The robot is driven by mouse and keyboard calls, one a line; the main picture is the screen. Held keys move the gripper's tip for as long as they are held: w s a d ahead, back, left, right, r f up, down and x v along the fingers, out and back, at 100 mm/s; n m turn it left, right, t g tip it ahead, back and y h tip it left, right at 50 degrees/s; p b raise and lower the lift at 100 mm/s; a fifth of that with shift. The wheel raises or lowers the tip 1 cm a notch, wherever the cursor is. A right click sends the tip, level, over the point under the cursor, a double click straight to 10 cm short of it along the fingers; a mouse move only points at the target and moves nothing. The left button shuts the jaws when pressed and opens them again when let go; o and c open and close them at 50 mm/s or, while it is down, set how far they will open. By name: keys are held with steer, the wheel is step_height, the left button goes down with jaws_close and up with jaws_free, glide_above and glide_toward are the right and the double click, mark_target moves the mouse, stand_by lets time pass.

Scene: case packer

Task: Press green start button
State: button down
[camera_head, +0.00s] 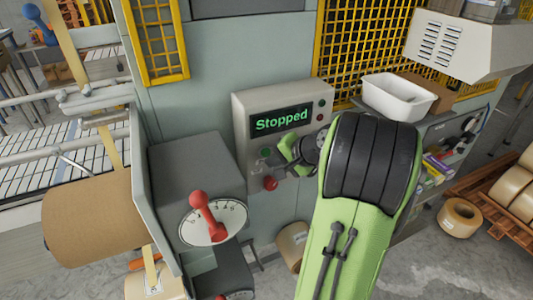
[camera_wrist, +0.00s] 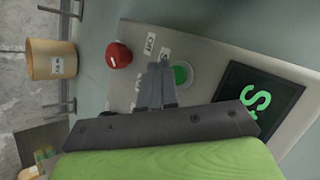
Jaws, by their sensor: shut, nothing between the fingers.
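The control box (camera_head: 243,106) has a screen (camera_head: 282,121) that reads "Stopped" in green. The green start button shows in the wrist view (camera_wrist: 181,75), right beside my gripper's fingertips (camera_wrist: 160,70). A green button also shows on the box's left part in the head view (camera_head: 265,152). My gripper is shut and empty, with its fingers pointing at the panel by the green button. I cannot tell whether the tips touch it. A red button (camera_wrist: 118,55) sits to the left of the fingers; it also shows low on the box in the head view (camera_head: 270,183).
A red-handled dial lever (camera_head: 207,215) stands on the grey cabinet at left. A white bin (camera_head: 398,96) is on the shelf at right. A yellow mesh guard (camera_head: 365,40) is behind the box. Tape rolls (camera_head: 460,217) lie on the floor at right.

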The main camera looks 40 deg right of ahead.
steer(key=shift+w, duration=0.15)
stand_by(0.7)
steer(key=shift+w+d, duration=0.15)
steer(key=shift+w, duration=0.15)
steer(key=shift+w+d+p, duration=0.1)
steer(key=shift+w+p, duration=0.3)
steer(key=shift+p, duration=0.05)
stand_by(0.5)
stand_by(0.3)
steer(key=shift+s+a+b, duration=0.25)
steer(key=shift+s+b, duration=0.05)
steer(key=shift+s, duration=0.55)
steer(key=s, duration=0.2)
steer(key=s+a+b, duration=0.1)
steer(key=s, duration=0.1)
steer(key=shift+s+a, duration=0.2)
steer(key=shift+s, duration=0.2)
